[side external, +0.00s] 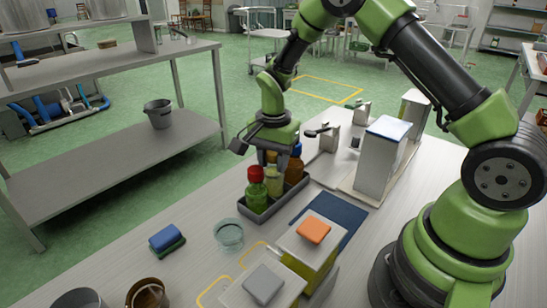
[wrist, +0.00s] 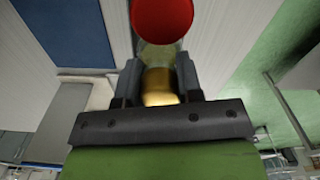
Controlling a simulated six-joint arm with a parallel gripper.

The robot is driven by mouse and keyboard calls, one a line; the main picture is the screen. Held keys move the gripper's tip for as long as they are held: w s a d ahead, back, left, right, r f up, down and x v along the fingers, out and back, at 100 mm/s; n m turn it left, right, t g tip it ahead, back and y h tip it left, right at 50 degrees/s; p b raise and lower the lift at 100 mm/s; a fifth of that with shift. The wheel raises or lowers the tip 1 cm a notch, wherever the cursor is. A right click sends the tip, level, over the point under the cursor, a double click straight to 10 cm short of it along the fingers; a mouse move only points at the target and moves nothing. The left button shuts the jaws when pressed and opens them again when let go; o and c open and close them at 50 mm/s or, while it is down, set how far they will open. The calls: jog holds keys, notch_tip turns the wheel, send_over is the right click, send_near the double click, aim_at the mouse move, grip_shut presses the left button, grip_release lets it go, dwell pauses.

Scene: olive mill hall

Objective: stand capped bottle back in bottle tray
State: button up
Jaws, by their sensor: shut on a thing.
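My gripper (side external: 272,152) is shut on a gold-capped bottle (side external: 274,180) of yellow-green content. It points down over the dark grey bottle tray (side external: 286,203). In the wrist view the gold cap (wrist: 160,84) sits between the two fingers (wrist: 158,75). The held bottle looks upright and lies within the tray's outline; whether its base touches the tray floor is hidden. A green bottle with a red cap (side external: 256,187) stands in the near end of the tray; the red cap also shows in the wrist view (wrist: 162,17). An amber bottle with a blue cap (side external: 295,168) stands at the far end.
A glass bowl (side external: 229,234) and a blue sponge-like block (side external: 165,238) lie left of the tray. A dark blue mat (side external: 335,222) lies to its right. Containers with orange (side external: 313,231) and grey tops (side external: 264,284) stand in front. Tall white boxes (side external: 380,157) stand behind right.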

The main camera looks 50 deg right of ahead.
jog(key=shift+f, duration=0.35)
jog(key=o, duration=1.4)
jog(key=shift+c, duration=0.2)
jog(key=shift+r, duration=4.05)
